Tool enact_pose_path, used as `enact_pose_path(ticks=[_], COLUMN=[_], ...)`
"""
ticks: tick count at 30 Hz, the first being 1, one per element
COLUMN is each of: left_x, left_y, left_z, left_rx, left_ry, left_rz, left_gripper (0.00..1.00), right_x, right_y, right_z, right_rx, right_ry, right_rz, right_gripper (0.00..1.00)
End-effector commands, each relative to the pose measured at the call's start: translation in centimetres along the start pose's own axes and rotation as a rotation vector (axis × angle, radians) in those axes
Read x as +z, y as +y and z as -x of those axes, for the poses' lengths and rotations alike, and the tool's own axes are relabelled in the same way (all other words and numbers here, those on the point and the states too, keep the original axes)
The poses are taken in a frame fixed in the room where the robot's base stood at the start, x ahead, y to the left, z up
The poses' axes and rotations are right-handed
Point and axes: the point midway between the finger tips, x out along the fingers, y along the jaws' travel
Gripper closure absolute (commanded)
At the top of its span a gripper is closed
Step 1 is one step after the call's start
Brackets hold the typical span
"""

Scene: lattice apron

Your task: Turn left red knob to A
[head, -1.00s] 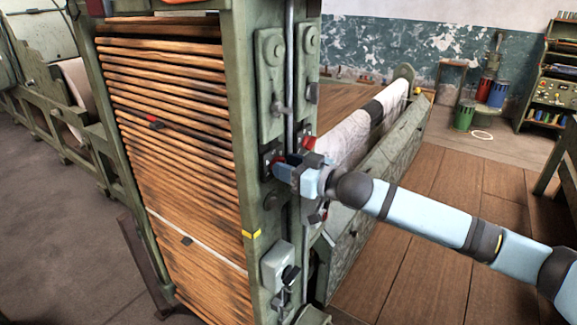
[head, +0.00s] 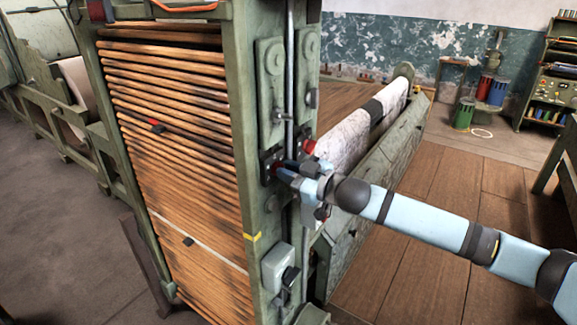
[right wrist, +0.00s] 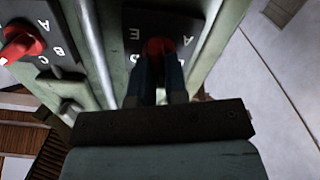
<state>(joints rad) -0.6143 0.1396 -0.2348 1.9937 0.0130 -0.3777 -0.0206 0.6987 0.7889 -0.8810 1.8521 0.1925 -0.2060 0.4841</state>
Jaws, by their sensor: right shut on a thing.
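The left red knob (head: 276,166) sits on a dark plate on the green machine post in the head view. My right gripper (head: 280,171) is shut on this knob. In the right wrist view, the dark fingers of my right gripper (right wrist: 161,80) close around the left red knob (right wrist: 158,47) and hide much of it. A letter A and other pale marks show on its plate; I cannot tell where the knob points. A second red knob (head: 308,146) sits to the right, free; it also shows in the wrist view (right wrist: 24,43) beside A, B and C. My left gripper is not in view.
A grey switch box (head: 277,268) is lower on the same post. Wooden slats (head: 180,130) fill the frame to the left. A pale roll (head: 350,135) lies behind the post. The wooden floor (head: 400,270) at the right is mostly clear.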

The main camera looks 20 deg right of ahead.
Motion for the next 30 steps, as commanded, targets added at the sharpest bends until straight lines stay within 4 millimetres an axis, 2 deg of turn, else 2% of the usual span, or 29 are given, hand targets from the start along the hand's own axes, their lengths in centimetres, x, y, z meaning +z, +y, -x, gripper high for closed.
enact_pose_path(ticks=[12,30], left_x=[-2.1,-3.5], left_y=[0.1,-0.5], left_z=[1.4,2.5], left_rx=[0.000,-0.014], left_ry=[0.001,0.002], left_rz=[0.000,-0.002], left_gripper=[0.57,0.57], right_x=[-0.2,0.0], right_y=[-0.1,-0.3], right_z=[0.0,0.0], right_rx=[-0.001,-0.001], right_ry=[-0.001,0.001], right_rz=[0.398,0.967], right_gripper=[1.00,1.00])
